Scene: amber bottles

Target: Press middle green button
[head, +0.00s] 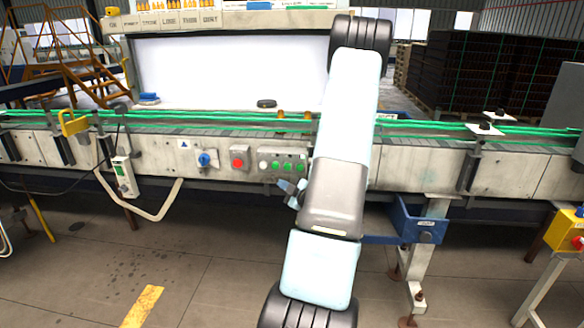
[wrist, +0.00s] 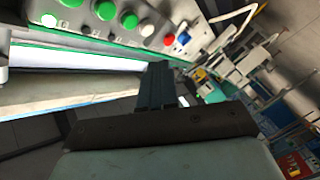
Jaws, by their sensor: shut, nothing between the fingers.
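A row of three green buttons with a white button at its left end sits on the conveyor's front panel (head: 282,155) in the head view. The middle green button (head: 288,166) is also near the top of the wrist view (wrist: 105,10), between two other green ones. My gripper (head: 284,185) shows just below the button row in the head view, partly hidden by my arm. In the wrist view my gripper (wrist: 158,68) has its fingers together, with nothing between them. The tips are apart from the buttons in that picture. The distance to the panel is hard to judge.
Left of the row are a red button (head: 238,163) and a blue knob (head: 204,159). Green conveyor rails (head: 220,117) run above the panel. A blue bin (head: 418,226) hangs to the right of my arm. The floor in front is mostly clear.

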